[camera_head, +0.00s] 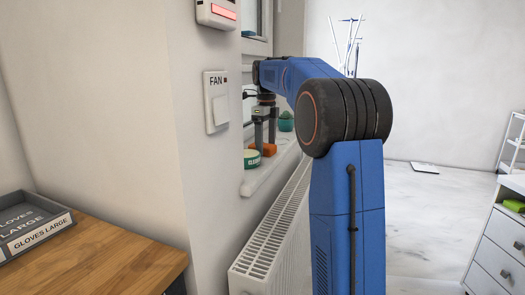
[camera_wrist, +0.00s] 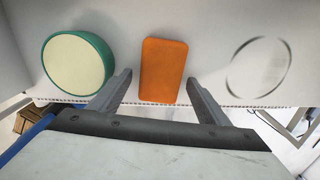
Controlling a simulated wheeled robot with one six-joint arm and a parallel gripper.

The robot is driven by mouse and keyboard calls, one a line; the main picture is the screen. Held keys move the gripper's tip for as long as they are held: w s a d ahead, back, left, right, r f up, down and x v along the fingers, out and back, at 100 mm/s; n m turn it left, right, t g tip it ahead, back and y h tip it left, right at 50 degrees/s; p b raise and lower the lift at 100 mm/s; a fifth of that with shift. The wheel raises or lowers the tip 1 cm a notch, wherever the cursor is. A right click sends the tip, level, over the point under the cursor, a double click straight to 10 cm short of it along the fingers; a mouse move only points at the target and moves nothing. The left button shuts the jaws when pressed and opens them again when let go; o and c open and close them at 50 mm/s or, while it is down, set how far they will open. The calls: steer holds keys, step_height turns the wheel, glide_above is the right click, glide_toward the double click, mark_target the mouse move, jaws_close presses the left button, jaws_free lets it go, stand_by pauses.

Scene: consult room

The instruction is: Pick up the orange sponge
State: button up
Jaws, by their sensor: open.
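The orange sponge (camera_wrist: 163,70) lies flat on the white windowsill (camera_wrist: 215,65) in the wrist view. In the head view the sponge (camera_head: 268,149) shows partly behind my gripper. My gripper (camera_wrist: 162,88) is open and empty above the sill. In the wrist view its two fingers stand on either side of the sponge's near end, with a gap on each side. In the head view my gripper (camera_head: 264,143) points down over the sill. How high the fingertips are above the sill is hard to tell.
A round green tub with a cream lid (camera_wrist: 74,63) stands left of the sponge; the tub (camera_head: 252,159) also shows in the head view. A teal pot (camera_head: 286,122) stands farther along the sill. A radiator (camera_head: 272,232) is below. A wall corner with a fan switch (camera_head: 216,102) is nearby.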

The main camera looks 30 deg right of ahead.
mark_target(267, 145)
steer(key=shift+f, duration=0.1)
steer(key=c, duration=1.1)
steer(key=shift+s+d+r, duration=0.15)
steer(key=shift+r, duration=0.35)
step_height(267, 145, up, 6)
steer(key=shift+f, duration=0.2)
steer(key=shift+s+d+r, duration=0.1)
steer(key=shift+s+r, duration=0.1)
steer(key=s+d, duration=1.1)
steer(key=s, duration=0.4)
steer(key=shift+d, duration=0.4)
